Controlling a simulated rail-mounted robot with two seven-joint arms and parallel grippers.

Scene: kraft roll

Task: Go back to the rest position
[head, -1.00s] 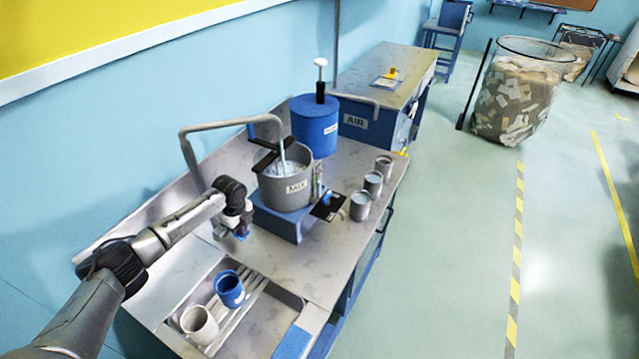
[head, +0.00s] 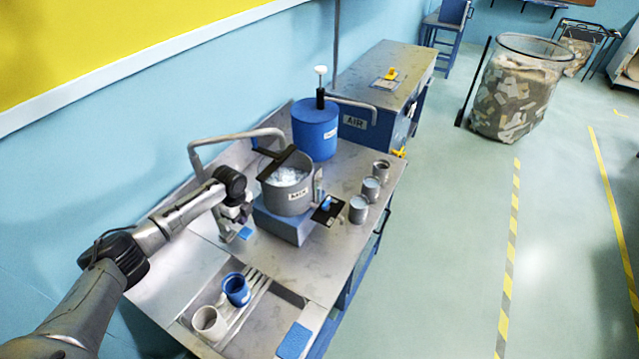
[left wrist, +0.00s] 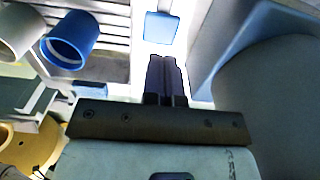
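My left arm reaches in from the left over the steel bench (head: 265,258). My left gripper (head: 229,233) points down beside the grey MIX pot (head: 292,196), at its left and apart from it. In the left wrist view its two dark fingers (left wrist: 165,78) lie together, shut, with nothing visible between them. A small blue pad (head: 246,233) shows close to the fingertips; it also shows beyond them in the left wrist view (left wrist: 161,28). My right gripper is not in view.
A blue cup (head: 237,290) and a white cup (head: 209,323) stand in the slatted sink at the front. A bent grey pipe (head: 225,139) arches behind the pot. A blue canister (head: 316,130) stands behind, and three metal cups (head: 370,189) stand right of the pot.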

